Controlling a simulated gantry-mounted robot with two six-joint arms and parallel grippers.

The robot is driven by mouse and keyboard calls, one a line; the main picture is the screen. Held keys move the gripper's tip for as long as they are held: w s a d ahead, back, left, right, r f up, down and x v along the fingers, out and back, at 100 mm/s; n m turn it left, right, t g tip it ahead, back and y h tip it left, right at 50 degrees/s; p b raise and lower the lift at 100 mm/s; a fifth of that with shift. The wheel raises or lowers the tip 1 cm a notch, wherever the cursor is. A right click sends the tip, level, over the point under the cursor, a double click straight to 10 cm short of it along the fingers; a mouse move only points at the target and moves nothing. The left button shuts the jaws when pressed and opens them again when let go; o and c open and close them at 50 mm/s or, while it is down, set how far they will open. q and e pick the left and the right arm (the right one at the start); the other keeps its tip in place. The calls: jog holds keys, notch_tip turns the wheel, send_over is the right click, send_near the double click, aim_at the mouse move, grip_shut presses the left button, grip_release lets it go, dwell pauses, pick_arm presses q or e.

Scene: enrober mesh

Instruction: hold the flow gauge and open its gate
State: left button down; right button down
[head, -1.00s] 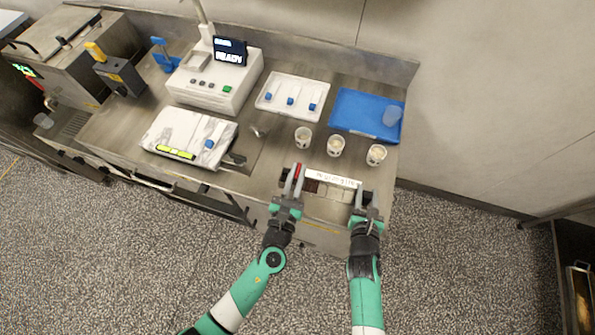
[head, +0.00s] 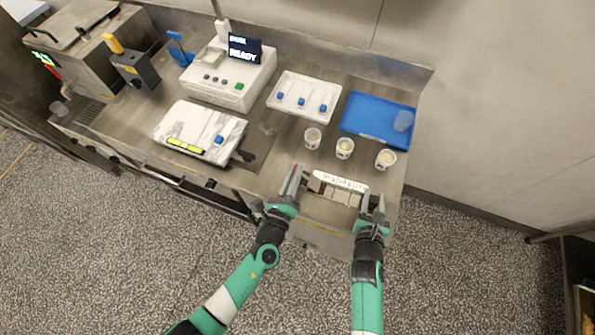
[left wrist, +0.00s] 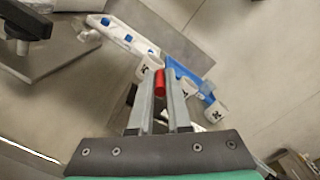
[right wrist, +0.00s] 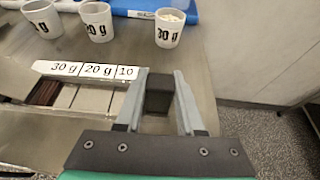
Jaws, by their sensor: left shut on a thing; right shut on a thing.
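The flow gauge is a narrow box with a white label strip (head: 340,181) lying at the bench's front right. In the right wrist view its label strip (right wrist: 85,70) reads 30 g, 20 g, 10. One cell is dark brown (right wrist: 45,93); the others look grey. My left gripper (head: 295,178) is shut on a red handle at the gauge's left end. The red handle (left wrist: 160,83) shows between its fingertips in the left wrist view. My right gripper (head: 372,203) is shut on the black block (right wrist: 158,93) at the gauge's right end. The fingers partly hide both ends.
Three cups (head: 345,148) stand behind the gauge, near a blue tray (head: 365,107) and a white tray (head: 290,107) with blue-tipped items. A white machine (head: 232,85) reads READY. A marbled slab (head: 180,120) lies at left. The bench's front edge is close.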

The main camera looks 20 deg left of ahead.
pick_arm(q)
jog(key=shift+a+f+n, duration=0.2)
jog(key=shift+f+n, duration=0.05)
jog(key=shift+n, duration=0.25)
jog(key=c, duration=0.9)
grip_release()
jog(key=shift+o, duration=0.2)
